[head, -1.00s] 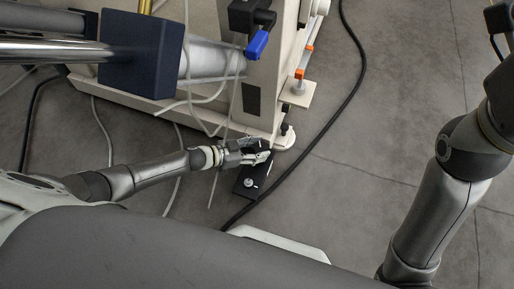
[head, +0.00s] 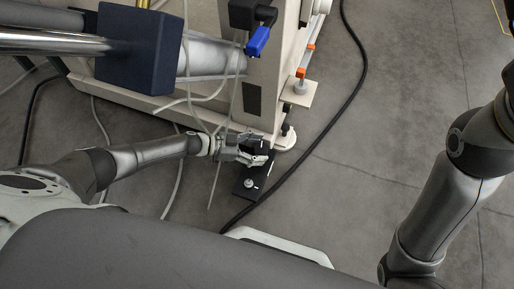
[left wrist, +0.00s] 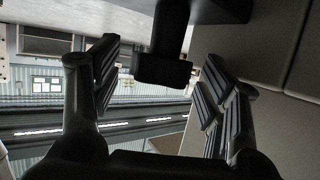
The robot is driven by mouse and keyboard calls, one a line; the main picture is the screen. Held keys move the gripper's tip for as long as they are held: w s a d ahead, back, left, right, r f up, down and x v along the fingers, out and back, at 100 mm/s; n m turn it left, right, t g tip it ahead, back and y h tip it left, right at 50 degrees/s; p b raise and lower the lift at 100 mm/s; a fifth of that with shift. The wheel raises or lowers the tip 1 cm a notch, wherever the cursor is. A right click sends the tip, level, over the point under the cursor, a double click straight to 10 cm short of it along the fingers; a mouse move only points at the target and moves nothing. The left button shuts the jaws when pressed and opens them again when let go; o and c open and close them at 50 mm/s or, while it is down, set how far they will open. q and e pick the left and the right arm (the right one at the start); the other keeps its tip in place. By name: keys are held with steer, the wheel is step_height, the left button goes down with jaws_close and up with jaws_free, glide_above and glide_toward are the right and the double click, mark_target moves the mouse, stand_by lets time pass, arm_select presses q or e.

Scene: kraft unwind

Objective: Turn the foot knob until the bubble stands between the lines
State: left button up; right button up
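The foot knob appears as a dark upright part (head: 285,129) above a pale round foot (head: 285,142) at the machine's lower corner in the head view. My left gripper (head: 266,151) is just left of it, low near the floor. In the left wrist view a black knob-like block on a stem (left wrist: 163,70) sits between the two spread fingers of my left gripper (left wrist: 160,82), with gaps on both sides. The bubble and its lines cannot be made out. My right arm (head: 445,205) is at the right; its gripper is out of the picture.
A black plate with a small round silver part (head: 249,184) lies on the floor beside my left gripper. A thick black cable (head: 318,143) runs past the foot. Floor at the right is open.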

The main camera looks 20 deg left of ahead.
arm_select(q)
steer(key=shift+a, duration=0.1)
steer(key=v, duration=1.2)
steer(key=shift+f, duration=0.1)
stand_by(0.3)
